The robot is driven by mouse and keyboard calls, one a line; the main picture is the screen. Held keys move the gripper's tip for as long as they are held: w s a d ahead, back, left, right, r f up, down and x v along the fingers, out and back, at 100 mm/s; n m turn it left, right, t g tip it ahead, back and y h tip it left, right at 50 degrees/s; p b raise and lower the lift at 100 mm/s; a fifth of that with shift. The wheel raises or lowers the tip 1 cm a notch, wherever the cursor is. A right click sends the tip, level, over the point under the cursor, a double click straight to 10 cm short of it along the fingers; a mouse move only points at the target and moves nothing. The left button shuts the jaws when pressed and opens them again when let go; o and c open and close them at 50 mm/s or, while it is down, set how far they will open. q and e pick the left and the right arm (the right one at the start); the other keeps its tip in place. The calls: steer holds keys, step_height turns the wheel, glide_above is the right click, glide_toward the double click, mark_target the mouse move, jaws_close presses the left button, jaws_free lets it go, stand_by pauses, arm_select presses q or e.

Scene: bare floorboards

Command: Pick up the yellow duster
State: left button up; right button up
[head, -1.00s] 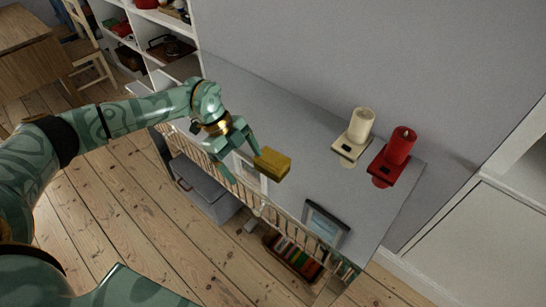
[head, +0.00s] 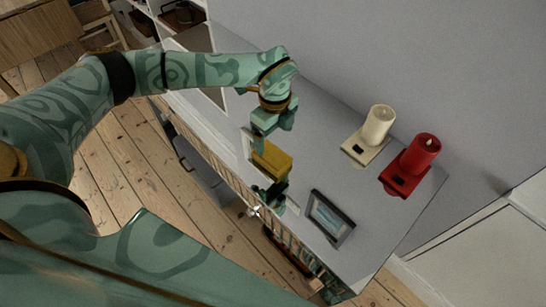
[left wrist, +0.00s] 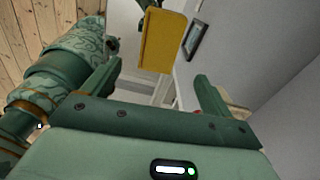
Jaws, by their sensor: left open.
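The yellow duster (head: 271,158) is a boxy yellow block in the head view, seen over the front part of the grey cabinet top. A dark green piece shows at its lower end; I cannot tell what it is. My left gripper (head: 268,138) is at the duster's upper end, pointing down the picture. In the left wrist view my left gripper (left wrist: 158,88) is open, and the duster (left wrist: 162,42) shows beyond the gap between its fingers, not clasped. I cannot tell whether the duster touches the cabinet. My right gripper does not show.
A cream candle (head: 379,124) and a red candle (head: 422,153) stand on holders at the cabinet's back right. A dark picture frame (head: 330,217) stands right of the duster. The grey cabinet top (head: 330,160) is clear between them. A wall rises behind.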

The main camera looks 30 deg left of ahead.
mark_target(273, 156)
arm_select(q)
step_height(273, 156, down, 3)
steer(key=shift+f+b, duration=0.2)
steer(key=shift+b, duration=0.1)
step_height(273, 156, down, 4)
steer(key=shift+s+a+f+b, duration=0.1)
steer(key=shift+a+f+b, duration=0.1)
steer(key=shift+b, duration=0.55)
steer(key=shift+f, duration=0.45)
steer(key=shift+r, duration=0.1)
steer(key=c, duration=1.2)
steer(key=shift+o, duration=0.2)
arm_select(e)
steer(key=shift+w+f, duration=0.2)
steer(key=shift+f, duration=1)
